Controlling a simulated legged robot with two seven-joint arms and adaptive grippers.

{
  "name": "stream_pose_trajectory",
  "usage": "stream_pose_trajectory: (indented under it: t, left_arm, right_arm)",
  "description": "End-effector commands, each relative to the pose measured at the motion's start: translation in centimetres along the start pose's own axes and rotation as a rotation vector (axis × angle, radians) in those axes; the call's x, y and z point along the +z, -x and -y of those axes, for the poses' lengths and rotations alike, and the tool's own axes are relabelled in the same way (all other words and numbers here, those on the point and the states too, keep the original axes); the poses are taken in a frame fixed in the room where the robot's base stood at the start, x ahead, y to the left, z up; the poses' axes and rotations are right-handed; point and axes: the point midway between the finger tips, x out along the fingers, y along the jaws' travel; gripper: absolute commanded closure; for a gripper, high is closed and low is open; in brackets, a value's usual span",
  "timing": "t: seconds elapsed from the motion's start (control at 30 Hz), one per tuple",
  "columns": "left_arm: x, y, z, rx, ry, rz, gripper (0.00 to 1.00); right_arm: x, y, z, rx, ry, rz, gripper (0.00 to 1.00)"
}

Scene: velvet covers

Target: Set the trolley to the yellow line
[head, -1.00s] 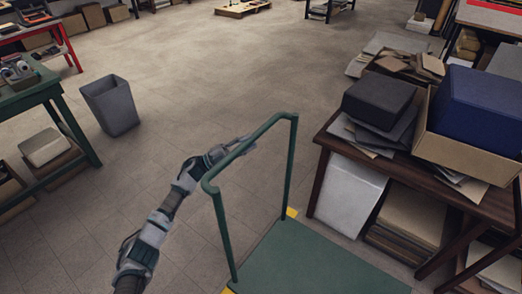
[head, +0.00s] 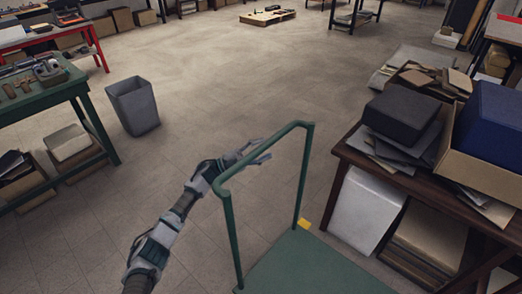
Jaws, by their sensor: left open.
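The trolley has a green flat deck (head: 315,268) and a green tubular handle frame (head: 262,157) standing upright at its far left edge. A small yellow patch (head: 304,226) shows at the deck's edge beside the right handle post. I cannot tell whether it is part of a floor line or of the trolley. My left gripper (head: 262,153) is open and empty at the handle's top bar, its fingers partly behind the bar. I cannot tell whether it touches the bar. My right gripper is out of view. The near part of the deck is cut off by the frame.
A wooden table (head: 412,182) with boxes and papers stands close to the trolley's right. A grey bin (head: 133,106) and a green workbench (head: 40,98) stand at the left. A low pallet (head: 267,17) lies far back. The floor (head: 240,75) beyond the handle is clear.

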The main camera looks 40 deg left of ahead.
Motion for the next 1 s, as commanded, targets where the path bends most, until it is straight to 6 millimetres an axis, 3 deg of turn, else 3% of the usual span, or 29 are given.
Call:
stream_pose_trajectory:
  t: [0.17,0.6,0.77,1.0]
  left_arm:
    - [0.2,1.7,-0.1,0.002,0.001,0.002,0.48]
    - [0.5,10.7,-0.2,0.001,0.003,0.005,0.48]
    - [0.4,12.0,-0.1,0.0,0.002,0.003,0.48]
    - [0.4,12.2,-0.1,-0.001,0.002,0.002,0.48]
  right_arm:
    - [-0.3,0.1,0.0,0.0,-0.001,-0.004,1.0]
    - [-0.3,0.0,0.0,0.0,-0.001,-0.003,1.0]
    - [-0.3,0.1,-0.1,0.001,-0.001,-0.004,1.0]
    - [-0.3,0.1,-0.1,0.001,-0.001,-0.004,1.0]
